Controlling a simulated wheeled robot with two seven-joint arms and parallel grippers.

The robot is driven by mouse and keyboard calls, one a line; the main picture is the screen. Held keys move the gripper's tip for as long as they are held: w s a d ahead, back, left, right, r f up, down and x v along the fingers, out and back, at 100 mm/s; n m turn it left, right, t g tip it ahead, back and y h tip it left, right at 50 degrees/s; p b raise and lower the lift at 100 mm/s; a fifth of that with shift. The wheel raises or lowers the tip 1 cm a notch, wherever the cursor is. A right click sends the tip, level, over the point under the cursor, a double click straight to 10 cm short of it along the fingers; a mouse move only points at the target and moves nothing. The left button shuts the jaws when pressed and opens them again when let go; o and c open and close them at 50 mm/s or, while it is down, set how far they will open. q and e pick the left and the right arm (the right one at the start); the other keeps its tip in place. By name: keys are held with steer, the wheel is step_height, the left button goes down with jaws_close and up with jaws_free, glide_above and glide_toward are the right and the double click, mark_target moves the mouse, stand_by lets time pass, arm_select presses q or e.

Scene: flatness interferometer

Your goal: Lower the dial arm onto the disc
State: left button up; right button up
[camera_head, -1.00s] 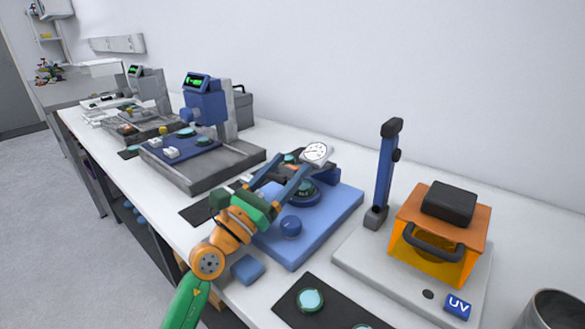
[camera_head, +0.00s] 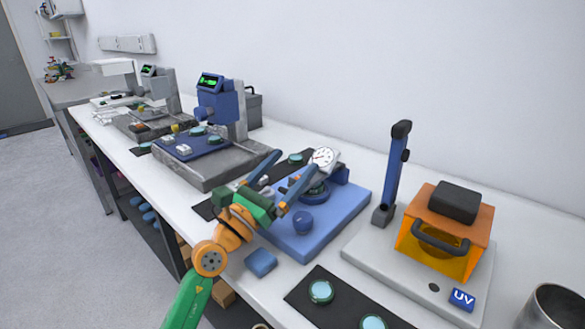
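The dial gauge (camera_head: 323,158), white-faced and round, sits at the end of its arm on the blue gauge stand (camera_head: 345,215). A dark blue round seat (camera_head: 317,194) is below the dial, partly behind a finger. I cannot tell whether a disc lies in it or whether the dial touches it. My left gripper (camera_head: 290,162) is open, its two blue fingers spread apart just left of the dial. One finger passes in front of the stand; contact is unclear. My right gripper is not in view.
A dark mat with discs (camera_head: 321,291) lies in front. The orange UV box (camera_head: 444,235) and blue post (camera_head: 396,170) are right. A blue-headed instrument (camera_head: 216,105) stands behind left.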

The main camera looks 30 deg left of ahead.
arm_select(q)
steer(key=shift+w+d+f, duration=0.1)
steer(key=shift+w+f, duration=0.1)
steer(key=shift+f, duration=0.25)
steer(key=b+v, duration=0.1)
steer(key=v, duration=0.1)
steer(key=b+v, duration=0.1)
steer(key=v, duration=0.1)
steer(key=b+v, duration=0.1)
steer(key=v, duration=0.2)
steer(key=shift+s+r, duration=0.2)
steer(key=shift+r, duration=0.15)
